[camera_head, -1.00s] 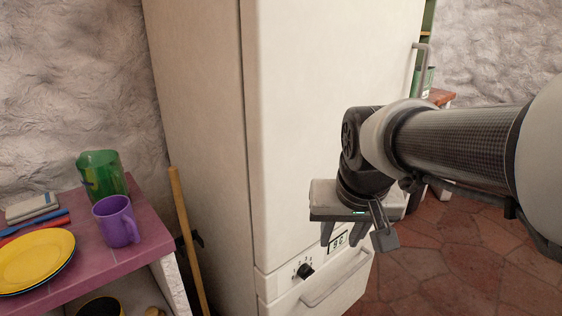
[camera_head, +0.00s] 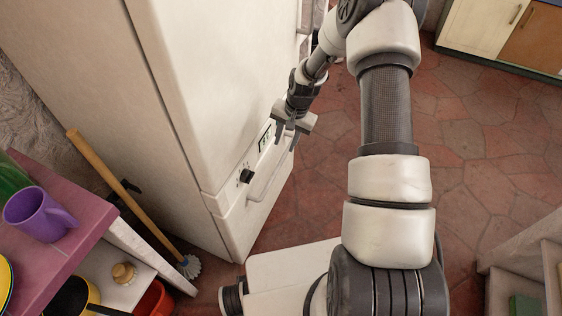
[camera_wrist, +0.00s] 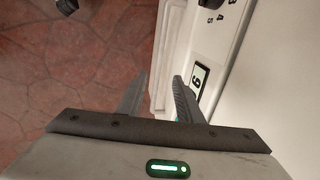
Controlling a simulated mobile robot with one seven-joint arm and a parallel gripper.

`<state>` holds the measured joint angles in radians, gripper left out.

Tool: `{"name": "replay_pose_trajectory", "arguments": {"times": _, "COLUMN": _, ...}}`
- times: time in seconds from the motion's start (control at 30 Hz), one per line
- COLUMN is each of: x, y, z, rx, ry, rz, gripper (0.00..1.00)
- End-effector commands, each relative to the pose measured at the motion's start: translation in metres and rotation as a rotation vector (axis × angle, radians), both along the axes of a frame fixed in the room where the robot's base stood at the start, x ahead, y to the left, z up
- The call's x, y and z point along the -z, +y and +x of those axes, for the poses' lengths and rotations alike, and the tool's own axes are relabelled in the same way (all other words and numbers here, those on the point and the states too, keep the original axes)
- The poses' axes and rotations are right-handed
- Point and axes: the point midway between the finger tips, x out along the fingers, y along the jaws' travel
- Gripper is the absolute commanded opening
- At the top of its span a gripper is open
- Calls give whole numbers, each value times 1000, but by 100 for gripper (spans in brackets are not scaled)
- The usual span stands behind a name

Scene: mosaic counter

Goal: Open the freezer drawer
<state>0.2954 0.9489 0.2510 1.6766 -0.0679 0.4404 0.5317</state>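The freezer drawer (camera_head: 243,220) is the low cream front at the bottom of the tall fridge, and it looks closed. Its bar handle (camera_head: 266,182) runs along the upper part of the front. My gripper (camera_head: 285,143) is in front of the fridge by the display, slightly above the handle's far end, pointing down. In the wrist view my gripper (camera_wrist: 160,76) has its fingers apart. A pale strip of the fridge front or handle shows between them; I cannot tell which. Nothing is held. A dark knob (camera_head: 246,176) and display (camera_head: 265,138) sit above the handle.
The fridge body (camera_head: 190,80) rises at the left. A broom (camera_head: 120,185) leans beside it. A pink-topped shelf (camera_head: 75,225) with a purple mug (camera_head: 38,213) stands at lower left. The red tiled floor (camera_head: 480,150) is open to the right.

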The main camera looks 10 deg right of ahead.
Motion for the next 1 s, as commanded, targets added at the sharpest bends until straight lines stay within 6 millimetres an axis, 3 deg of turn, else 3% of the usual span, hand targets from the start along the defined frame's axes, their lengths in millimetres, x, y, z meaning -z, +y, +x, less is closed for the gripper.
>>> {"name": "replay_pose_trajectory", "arguments": {"times": 0.17, "x": 21, "y": 3, "z": 1, "rx": 2, "ry": 4, "rz": 3, "gripper": 33}}
{"name": "replay_pose_trajectory", "arguments": {"times": 0.7, "x": 134, "y": 22, "z": 14, "rx": -1, "ry": 3, "rz": 1, "gripper": 33}}
{"name": "replay_pose_trajectory", "arguments": {"times": 1.0, "x": 168, "y": 27, "z": 18, "rx": 0, "ry": 1, "rz": 0, "gripper": 33}}
